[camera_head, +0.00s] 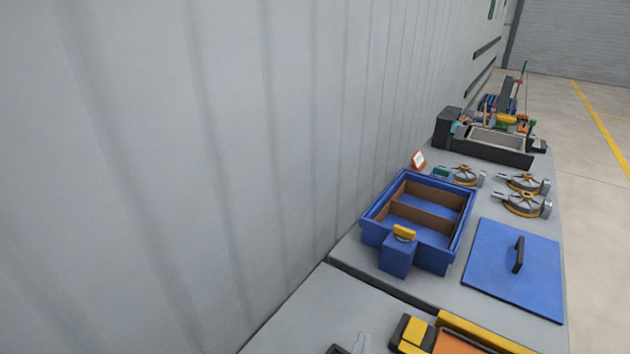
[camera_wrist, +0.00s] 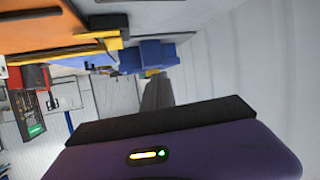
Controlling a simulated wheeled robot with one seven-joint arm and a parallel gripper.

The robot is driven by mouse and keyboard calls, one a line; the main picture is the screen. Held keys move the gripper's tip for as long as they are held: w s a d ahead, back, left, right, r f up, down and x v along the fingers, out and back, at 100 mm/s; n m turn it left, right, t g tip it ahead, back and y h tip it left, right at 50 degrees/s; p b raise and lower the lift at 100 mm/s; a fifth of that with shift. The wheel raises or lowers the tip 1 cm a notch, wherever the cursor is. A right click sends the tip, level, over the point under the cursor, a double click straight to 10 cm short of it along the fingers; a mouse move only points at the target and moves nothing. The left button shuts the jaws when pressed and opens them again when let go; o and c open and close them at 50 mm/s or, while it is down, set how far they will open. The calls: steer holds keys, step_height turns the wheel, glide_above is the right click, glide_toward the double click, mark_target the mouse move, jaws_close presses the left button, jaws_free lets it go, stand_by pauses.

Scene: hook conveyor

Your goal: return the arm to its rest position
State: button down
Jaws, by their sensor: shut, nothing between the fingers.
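My gripper (camera_wrist: 157,88) shows in the wrist view as dark grey fingers beyond a black bar and my purple wrist housing. The fingers are together and nothing shows between them. They point toward a blue container (camera_wrist: 147,56), with a grey surface around. In the head view no part of my arm can be made out for certain; a small pale piece at the bottom edge is cut off and unclear.
An open blue box (camera_head: 455,250) with brown dividers stands on the grey bench beside a blue lid (camera_head: 490,262) with a black handle. Several round grey-and-yellow devices and a dark bin (camera_head: 490,152) stand farther back. A yellow-and-orange unit (camera_head: 455,342) is in front. A corrugated wall (camera_head: 200,150) lines the left.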

steer(key=s+a+f+n+t+y, duration=0.1)
steer(key=s+a+n+t+y, duration=0.15)
steer(key=s+n+y, duration=0.5)
steer(key=s+d+m+h, duration=0.1)
steer(key=s+d, duration=0.3)
steer(key=s, duration=0.3)
steer(key=s+d+r+m+h, duration=0.1)
steer(key=s+d+m, duration=0.1)
steer(key=s+d, duration=0.3)
steer(key=s+d+m+h, duration=0.1)
steer(key=s+d, duration=0.3)
steer(key=s, duration=0.6)
steer(key=shift+s+d+r+g, duration=0.25)
steer(key=shift+s+r+g, duration=0.05)
steer(key=shift+s+g, duration=0.05)
